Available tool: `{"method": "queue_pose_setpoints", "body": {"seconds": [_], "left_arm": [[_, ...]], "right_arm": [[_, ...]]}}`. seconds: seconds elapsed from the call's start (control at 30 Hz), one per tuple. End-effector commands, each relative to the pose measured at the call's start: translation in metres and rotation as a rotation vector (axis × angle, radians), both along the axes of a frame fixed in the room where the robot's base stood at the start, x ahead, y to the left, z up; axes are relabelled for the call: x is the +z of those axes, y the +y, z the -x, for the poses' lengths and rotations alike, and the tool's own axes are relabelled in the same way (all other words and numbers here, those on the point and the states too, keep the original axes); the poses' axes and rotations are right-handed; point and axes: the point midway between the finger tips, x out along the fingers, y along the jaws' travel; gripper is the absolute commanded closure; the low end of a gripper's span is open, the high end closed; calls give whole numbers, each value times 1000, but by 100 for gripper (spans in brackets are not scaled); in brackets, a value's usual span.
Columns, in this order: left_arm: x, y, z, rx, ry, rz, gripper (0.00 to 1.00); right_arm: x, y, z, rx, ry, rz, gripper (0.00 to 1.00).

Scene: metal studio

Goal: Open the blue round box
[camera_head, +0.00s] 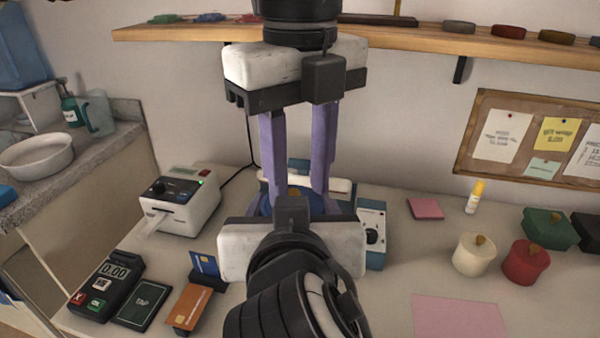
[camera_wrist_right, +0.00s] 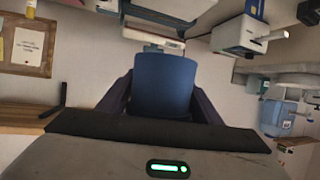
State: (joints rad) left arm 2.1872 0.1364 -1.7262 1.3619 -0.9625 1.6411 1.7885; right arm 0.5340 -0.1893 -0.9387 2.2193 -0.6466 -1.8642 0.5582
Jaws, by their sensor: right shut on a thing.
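The blue round box (camera_wrist_right: 165,85) is between the dark fingers of my right gripper (camera_wrist_right: 160,105), which is shut on its sides; the wrist picture is upside down. In the head view my right gripper comes from the bottom, and its body hides its own fingers and most of the box (camera_head: 264,207). A yellowish knob (camera_head: 293,192) shows at the middle of the blue top. My left gripper (camera_head: 298,200) points down from above. Its purple fingers are apart on either side of the knob, with tips near the blue top; contact cannot be seen.
A white and blue device (camera_head: 372,232) stands close behind and right. A label printer (camera_head: 180,202) and card terminal (camera_head: 103,287) are left. White (camera_head: 473,256), red (camera_head: 525,263) and green (camera_head: 548,229) pots stand right. A wall shelf (camera_head: 420,40) is behind the left gripper.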

Motion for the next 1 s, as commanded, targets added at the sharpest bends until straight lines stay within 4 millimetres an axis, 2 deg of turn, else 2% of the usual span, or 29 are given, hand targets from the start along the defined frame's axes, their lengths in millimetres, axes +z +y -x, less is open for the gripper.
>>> {"method": "queue_pose_setpoints", "body": {"seconds": [0.23,0.4,0.47,0.77,1.0], "left_arm": [[-1,0,0,0,0,0,64],[0,0,0,0,-1,1,93],[0,-1,0,0,-2,2,100],[1,-2,-2,1,-7,6,100],[9,-2,-3,2,-11,9,100]], "right_arm": [[0,0,0,0,0,0,79],[0,0,0,1,-1,0,79],[0,1,0,3,-1,0,79],[1,4,2,15,-2,-1,79],[1,5,2,15,0,-1,79]]}}
